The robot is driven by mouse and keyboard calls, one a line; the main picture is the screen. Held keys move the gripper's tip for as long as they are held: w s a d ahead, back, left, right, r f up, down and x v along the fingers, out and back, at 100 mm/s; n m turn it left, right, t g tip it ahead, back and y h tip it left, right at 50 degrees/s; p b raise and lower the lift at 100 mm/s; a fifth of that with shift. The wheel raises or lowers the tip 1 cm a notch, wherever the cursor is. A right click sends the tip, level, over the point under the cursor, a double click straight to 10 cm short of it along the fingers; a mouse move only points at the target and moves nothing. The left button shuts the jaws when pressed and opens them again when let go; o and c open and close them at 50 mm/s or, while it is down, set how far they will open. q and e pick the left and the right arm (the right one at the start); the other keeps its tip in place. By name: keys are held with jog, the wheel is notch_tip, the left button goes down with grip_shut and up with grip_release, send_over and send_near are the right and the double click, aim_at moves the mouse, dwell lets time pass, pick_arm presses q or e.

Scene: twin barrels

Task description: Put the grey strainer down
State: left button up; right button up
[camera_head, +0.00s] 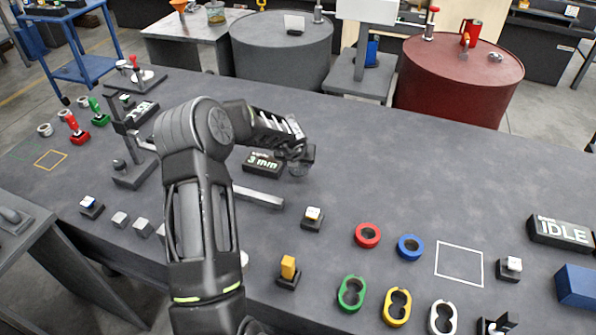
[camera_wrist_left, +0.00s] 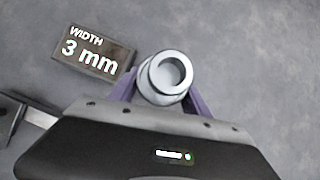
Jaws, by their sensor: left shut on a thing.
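The grey strainer (camera_wrist_left: 160,92) shows in the left wrist view as a pale grey round piece with an open, ring-like top. My left gripper (camera_wrist_left: 160,94) is shut on it, with a purple finger on each side. In the head view my left gripper (camera_head: 298,155) is over the dark table, just right of the "3 mm" sign (camera_head: 262,163). The strainer (camera_head: 298,170) shows there small and dim under the jaws. I cannot tell whether its underside touches the table. My right gripper is not in view.
A grey bar (camera_head: 258,197) lies near the sign. Red (camera_head: 367,235) and blue (camera_head: 410,247) rings lie right, beside a white outlined square (camera_head: 459,263). A grey barrel (camera_head: 280,60) and a red barrel (camera_head: 455,85) stand behind the table. The table's right middle is clear.

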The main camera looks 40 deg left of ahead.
pick_arm(q)
jog(key=shift+f+b, duration=0.35)
jog(key=shift+f, duration=1.5)
jog(key=shift+f, duration=0.1)
jog(key=shift+f, duration=0.15)
jog(key=o, duration=1.6)
jog(key=shift+r, duration=0.2)
jog(key=shift+r, duration=0.2)
jog(key=p+v, duration=0.1)
jog(key=v, duration=1)
jog(key=shift+s+d+r, duration=0.2)
jog(key=shift+r, duration=0.1)
